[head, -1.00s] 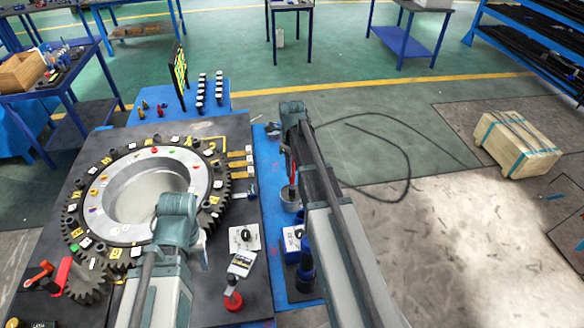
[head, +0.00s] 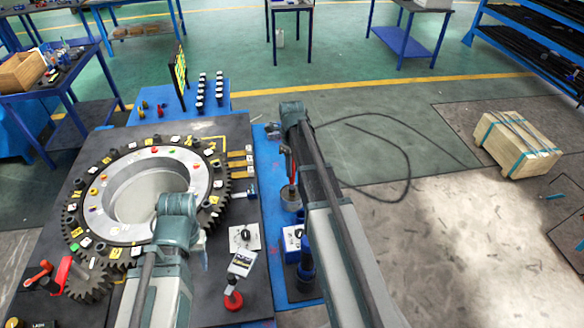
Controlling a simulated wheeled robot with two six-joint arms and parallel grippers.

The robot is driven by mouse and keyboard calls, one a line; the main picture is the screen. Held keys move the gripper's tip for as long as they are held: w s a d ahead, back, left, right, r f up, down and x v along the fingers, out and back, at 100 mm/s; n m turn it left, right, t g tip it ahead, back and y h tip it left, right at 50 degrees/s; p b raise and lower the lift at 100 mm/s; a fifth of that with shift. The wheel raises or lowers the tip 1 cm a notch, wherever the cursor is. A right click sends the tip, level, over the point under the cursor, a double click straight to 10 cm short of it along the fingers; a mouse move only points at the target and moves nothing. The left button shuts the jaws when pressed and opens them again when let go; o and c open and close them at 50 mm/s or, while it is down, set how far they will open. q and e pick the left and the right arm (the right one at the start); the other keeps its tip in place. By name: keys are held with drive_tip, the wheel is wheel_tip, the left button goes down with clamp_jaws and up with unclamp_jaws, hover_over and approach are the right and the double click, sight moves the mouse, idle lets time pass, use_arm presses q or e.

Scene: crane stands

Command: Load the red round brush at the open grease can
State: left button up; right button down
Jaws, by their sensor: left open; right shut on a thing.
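My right gripper (head: 287,152) points down at the right edge of the bench, partly hidden by its own arm. It is shut on the red round brush (head: 291,174), which stands roughly upright with its lower end at the grease can (head: 291,199). The can is a small grey round can on the blue strip. The bristles are hidden, and I cannot tell how deep they sit in the can. My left gripper (head: 204,254) is open and empty over the dark bench by the ring gear; its wrist hides most of it.
The large toothed ring (head: 128,240) fills the left of the dark bench. A blue-and-white box (head: 293,238) and a dark blue cup stand nearer me on the blue strip. A wooden crate (head: 517,145) sits on the floor at right.

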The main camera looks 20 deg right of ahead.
drive_tip(key=shift+r+p, duration=0.4)
drive_tip(key=shift+p, duration=0.05)
wheel_tip(320, 180, up, 6)
drive_tip(key=p, duration=0.6)
drive_tip(key=shift+r, duration=0.15)
use_arm(q)
wheel_tip(320, 180, up, 7)
use_arm(e)
drive_tip(key=shift+d, duration=0.1)
